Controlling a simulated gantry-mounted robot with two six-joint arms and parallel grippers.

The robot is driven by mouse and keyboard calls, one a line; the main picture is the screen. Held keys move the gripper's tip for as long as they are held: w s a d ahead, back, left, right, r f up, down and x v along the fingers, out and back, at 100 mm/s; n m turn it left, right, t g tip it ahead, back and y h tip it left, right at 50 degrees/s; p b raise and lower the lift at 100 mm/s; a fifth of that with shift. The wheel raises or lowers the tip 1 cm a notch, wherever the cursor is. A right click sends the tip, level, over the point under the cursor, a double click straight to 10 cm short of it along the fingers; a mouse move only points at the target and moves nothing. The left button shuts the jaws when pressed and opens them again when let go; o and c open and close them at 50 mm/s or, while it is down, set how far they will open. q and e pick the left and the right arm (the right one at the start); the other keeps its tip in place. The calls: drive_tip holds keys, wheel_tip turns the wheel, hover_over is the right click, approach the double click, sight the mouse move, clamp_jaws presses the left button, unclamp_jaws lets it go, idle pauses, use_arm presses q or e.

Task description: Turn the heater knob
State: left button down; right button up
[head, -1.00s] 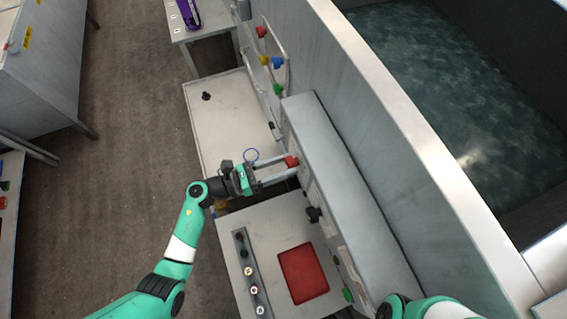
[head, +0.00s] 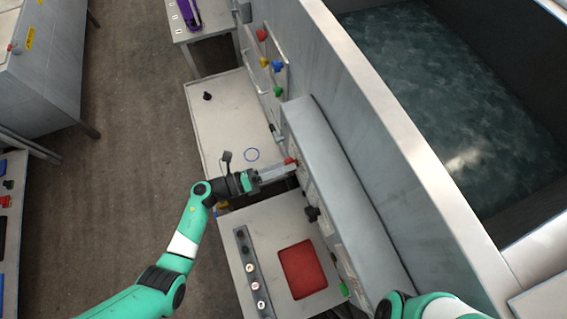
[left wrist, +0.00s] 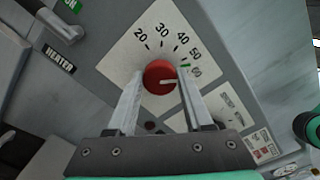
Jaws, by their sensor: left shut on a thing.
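The heater knob (left wrist: 158,77) is red and round, on a white dial plate (left wrist: 133,46) marked 20, 30, 40, 50 and a fainter last number. Its white pointer line points right, near that last number. A black HEATER label (left wrist: 59,57) is left of the dial. My left gripper (left wrist: 157,88) is shut on the knob, one finger on each side. In the head view, my left gripper (head: 288,168) reaches the red knob (head: 289,160) on the side of the grey panel box; its fingers nearly overlap there. My right arm shows at the bottom right; its gripper is out of view.
A black knob (head: 312,214) is on the same panel, nearer me. Below is a white table (head: 262,222) with a red square (head: 303,269) and a row of buttons (head: 250,268). A water tank (head: 440,80) is behind the panel.

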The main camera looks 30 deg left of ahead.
use_arm(q)
drive_tip(key=shift+n, duration=0.8)
drive_tip(key=shift+c, duration=1.5)
unclamp_jaws()
drive_tip(key=v, duration=1.1)
drive_tip(key=shift+s+a+b, duration=0.25)
drive_tip(key=shift+b, duration=0.05)
